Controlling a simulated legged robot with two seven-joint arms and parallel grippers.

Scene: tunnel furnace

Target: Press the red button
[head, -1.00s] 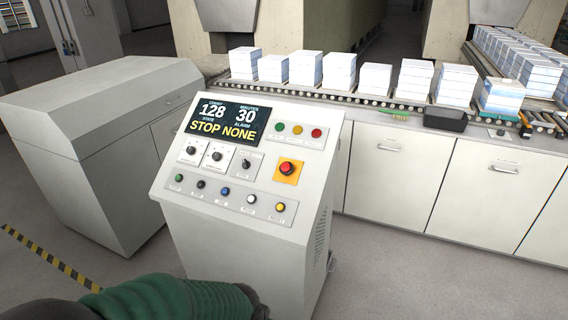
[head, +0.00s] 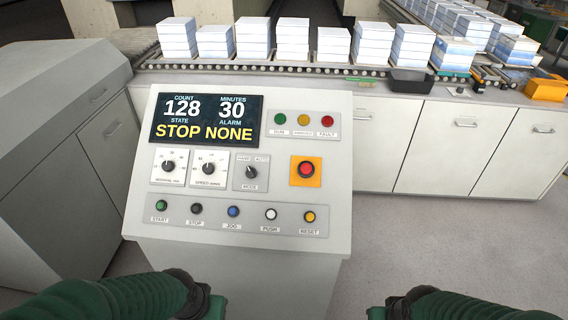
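The red button (head: 306,169) is a round push button on a yellow-orange square plate at the right of the sloped control panel (head: 336,215). A smaller red round piece labelled FAULT (head: 327,121) sits above it, in a row with a green and a yellow one. The panel's display (head: 207,119) reads count 128, minutes 30, state STOP, alarm NONE. My two green-sleeved arms come in at the bottom left and bottom right, below the panel and apart from it. I see neither gripper's fingers.
A lower row on the panel holds the START (head: 161,205), STOP, JOG, PUSH and RESET buttons. Two dials and a mode knob (head: 251,172) sit above them. A grey cabinet (head: 60,150) stands at left. Behind runs a roller conveyor with white stacks (head: 292,40) and a black tray (head: 410,81).

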